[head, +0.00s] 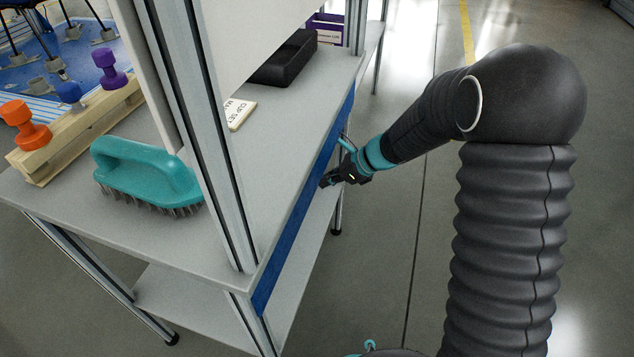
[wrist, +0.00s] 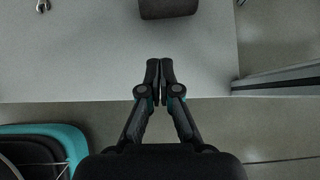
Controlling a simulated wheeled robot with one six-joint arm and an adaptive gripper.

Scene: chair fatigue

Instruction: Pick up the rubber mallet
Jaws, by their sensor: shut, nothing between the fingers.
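No rubber mallet can be made out for certain. In the wrist view a dark, blunt object (wrist: 168,8) lies on a grey surface (wrist: 75,65), cut off by the top edge; it may be part of the mallet, but I cannot tell. My gripper (wrist: 160,62) is shut and empty, its fingertips pointing at that object with a gap between. In the head view my gripper (head: 324,183) is beside the bench's blue front edge (head: 305,207), near the lower shelf (head: 317,222).
A teal brush (head: 147,173), a wooden rack (head: 75,130) with coloured knobs and a black block-like object (head: 285,58) sit on the bench top (head: 262,180). A metal upright (head: 213,140) stands at its corner. A wrench (wrist: 43,5) lies at upper left. Floor right is clear.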

